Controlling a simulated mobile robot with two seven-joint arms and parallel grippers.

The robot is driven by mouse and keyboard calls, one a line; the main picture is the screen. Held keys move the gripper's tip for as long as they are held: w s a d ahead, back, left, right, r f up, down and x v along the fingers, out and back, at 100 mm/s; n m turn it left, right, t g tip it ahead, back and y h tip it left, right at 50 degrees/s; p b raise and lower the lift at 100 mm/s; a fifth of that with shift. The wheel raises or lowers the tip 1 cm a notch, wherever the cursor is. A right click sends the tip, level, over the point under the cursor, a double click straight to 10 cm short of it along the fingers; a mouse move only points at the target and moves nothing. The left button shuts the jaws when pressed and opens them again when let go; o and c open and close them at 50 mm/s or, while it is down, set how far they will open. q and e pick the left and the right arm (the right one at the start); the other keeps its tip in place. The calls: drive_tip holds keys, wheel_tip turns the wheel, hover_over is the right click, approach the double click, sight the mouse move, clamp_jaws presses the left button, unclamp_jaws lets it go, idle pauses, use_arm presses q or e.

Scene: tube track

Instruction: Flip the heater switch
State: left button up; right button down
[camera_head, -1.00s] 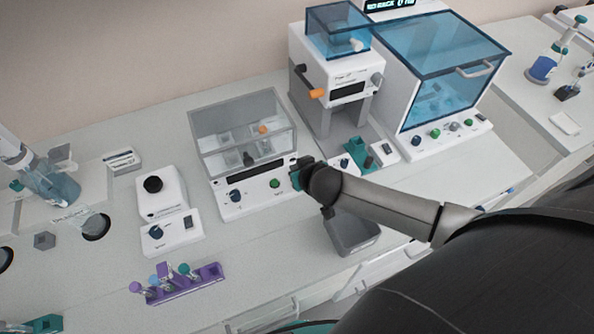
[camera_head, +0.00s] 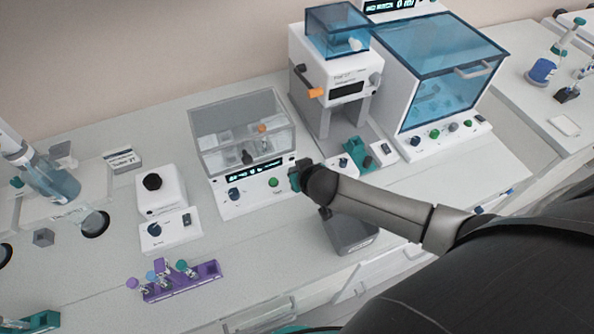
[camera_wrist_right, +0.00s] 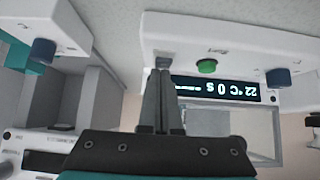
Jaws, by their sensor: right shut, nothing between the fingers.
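The heater (camera_head: 262,199) is a white box with a clear cover, a blue knob and a green button on its front panel. Its display (camera_head: 256,170) is lit, and in the right wrist view the display (camera_wrist_right: 215,88) reads 22 °C and 0 s, upside down. The heater switch (camera_wrist_right: 166,60) is a small dark piece beside the green button (camera_wrist_right: 206,66), partly hidden by my fingertips. My right gripper (camera_head: 298,176) is shut and empty at the panel's right end. In the wrist view its fingertips (camera_wrist_right: 163,76) are at the switch; contact cannot be told. My left gripper is out of view.
A white device with a black round top (camera_head: 152,182) stands left of the heater. A purple rack (camera_head: 182,283) with several tubes lies in front. A grey bin (camera_head: 350,236) sits below my right forearm.

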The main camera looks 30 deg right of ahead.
drive_tip(key=shift+w, duration=0.3)
drive_tip(key=shift+w+r, duration=0.2)
drive_tip(key=shift+w, duration=0.4)
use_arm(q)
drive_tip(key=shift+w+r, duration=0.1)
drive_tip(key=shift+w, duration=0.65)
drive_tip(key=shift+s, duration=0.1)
use_arm(e)
drive_tip(key=shift+s+r, duration=0.1)
drive_tip(key=shift+r+p, duration=0.5)
drive_tip(key=shift+p, duration=0.1)
drive_tip(key=r+p, duration=0.3)
drive_tip(key=shift+w+r, duration=0.2)
drive_tip(key=shift+r, duration=0.1)
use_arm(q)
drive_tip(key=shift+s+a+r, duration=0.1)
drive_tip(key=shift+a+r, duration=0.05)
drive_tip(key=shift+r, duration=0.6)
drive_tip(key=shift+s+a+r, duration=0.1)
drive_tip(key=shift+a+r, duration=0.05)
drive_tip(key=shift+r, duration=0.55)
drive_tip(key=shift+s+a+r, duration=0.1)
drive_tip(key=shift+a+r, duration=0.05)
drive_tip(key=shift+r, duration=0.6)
use_arm(e)
drive_tip(key=w+r+v, duration=0.1)
drive_tip(key=v, duration=0.8)
drive_tip(key=shift+s, duration=0.1)
